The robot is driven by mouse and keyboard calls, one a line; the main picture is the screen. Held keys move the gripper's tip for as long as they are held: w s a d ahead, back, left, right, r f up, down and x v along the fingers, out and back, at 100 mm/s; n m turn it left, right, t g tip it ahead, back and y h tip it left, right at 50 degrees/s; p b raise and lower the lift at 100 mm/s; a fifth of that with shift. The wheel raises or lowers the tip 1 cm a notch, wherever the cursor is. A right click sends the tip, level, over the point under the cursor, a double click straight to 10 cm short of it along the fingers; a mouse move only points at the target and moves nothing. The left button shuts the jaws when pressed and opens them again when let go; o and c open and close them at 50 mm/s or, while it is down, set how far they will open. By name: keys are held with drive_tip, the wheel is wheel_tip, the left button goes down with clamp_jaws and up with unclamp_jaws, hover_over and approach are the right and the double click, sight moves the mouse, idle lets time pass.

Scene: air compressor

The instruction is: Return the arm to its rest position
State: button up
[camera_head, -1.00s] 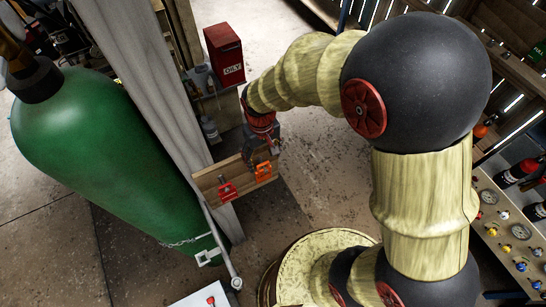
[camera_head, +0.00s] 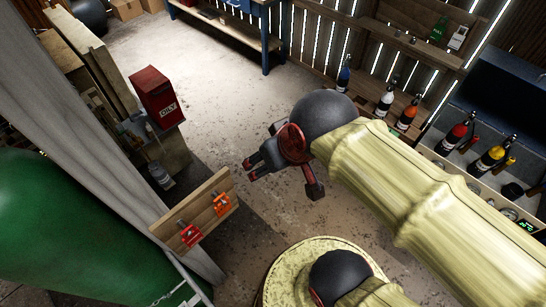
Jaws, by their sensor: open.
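My arm stretches across the right half of the view, and its dark wrist end is near the middle. My gripper (camera_head: 250,168) points left, with its two dark fingers apart and nothing between them. It is in the air, clear of the wooden board (camera_head: 170,222) that carries an orange clamp-like part (camera_head: 221,203) and a red clamp-like part (camera_head: 189,235). A gap shows between the fingertips and the board. The inner side of the gripper is partly hidden by the wrist.
A green tank (camera_head: 60,235) and grey post (camera_head: 75,130) stand at the left. A red OILY box (camera_head: 157,97) is beyond the board. Several bottles (camera_head: 405,117) line the right-hand wall, with a blue-legged workbench (camera_head: 225,22) at the back. Open floor (camera_head: 215,75) lies between.

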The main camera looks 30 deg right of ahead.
wheel_tip(320, 180, down, 19)
drive_tip(key=b, duration=1.9)
drive_tip(key=shift+s, duration=0.15)
drive_tip(key=shift+d+f, duration=0.1)
drive_tip(key=shift+o, duration=0.6)
